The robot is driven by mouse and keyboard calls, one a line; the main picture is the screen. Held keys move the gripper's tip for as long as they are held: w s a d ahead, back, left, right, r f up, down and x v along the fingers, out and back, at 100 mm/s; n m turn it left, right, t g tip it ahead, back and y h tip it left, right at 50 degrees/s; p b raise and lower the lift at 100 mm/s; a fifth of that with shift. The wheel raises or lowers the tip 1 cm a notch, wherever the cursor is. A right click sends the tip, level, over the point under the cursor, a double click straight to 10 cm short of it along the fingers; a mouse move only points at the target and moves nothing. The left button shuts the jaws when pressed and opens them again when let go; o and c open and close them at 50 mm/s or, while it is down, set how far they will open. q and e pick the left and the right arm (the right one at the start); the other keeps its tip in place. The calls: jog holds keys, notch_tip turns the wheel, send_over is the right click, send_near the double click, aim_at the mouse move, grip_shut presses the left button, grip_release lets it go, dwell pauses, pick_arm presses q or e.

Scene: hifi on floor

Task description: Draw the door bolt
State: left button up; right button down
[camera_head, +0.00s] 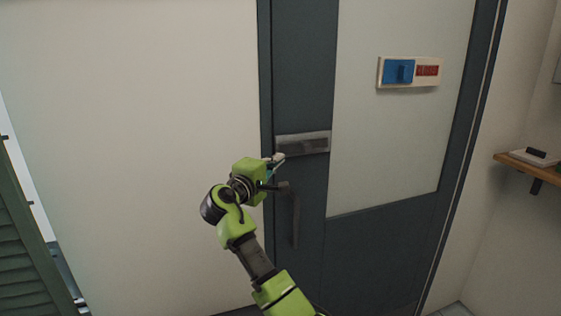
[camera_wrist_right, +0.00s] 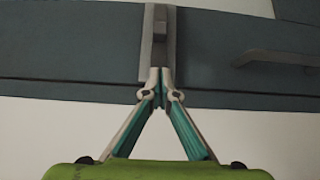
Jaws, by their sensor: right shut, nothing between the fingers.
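The dark blue-grey door (camera_head: 350,225) stands upright and looks shut in its frame. A grey metal bolt plate (camera_head: 310,143) lies across its left stile, with a darker part at its right; it also shows in the right wrist view (camera_wrist_right: 160,30). My right gripper (camera_head: 278,158) is at the plate's lower left end. In the wrist view its fingertips (camera_wrist_right: 160,74) are together with nothing between them, and overlap the near end of the plate. I cannot tell whether they touch it. My left gripper is out of view.
A dark door handle (camera_head: 295,215) hangs just below the plate, close to my right gripper. A white sign with blue and red parts (camera_head: 408,72) is on the frosted pane. A wooden shelf (camera_head: 540,170) is at the right. Green louvred shutter (camera_head: 22,245) stands at the left.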

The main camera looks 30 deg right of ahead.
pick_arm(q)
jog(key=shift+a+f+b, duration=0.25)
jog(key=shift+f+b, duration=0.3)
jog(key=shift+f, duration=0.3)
pick_arm(e)
jog(key=v, duration=0.5)
jog(key=shift+w+a, duration=0.1)
jog(key=shift+w, duration=0.15)
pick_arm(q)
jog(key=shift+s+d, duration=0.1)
pick_arm(e)
jog(key=shift+a, duration=0.1)
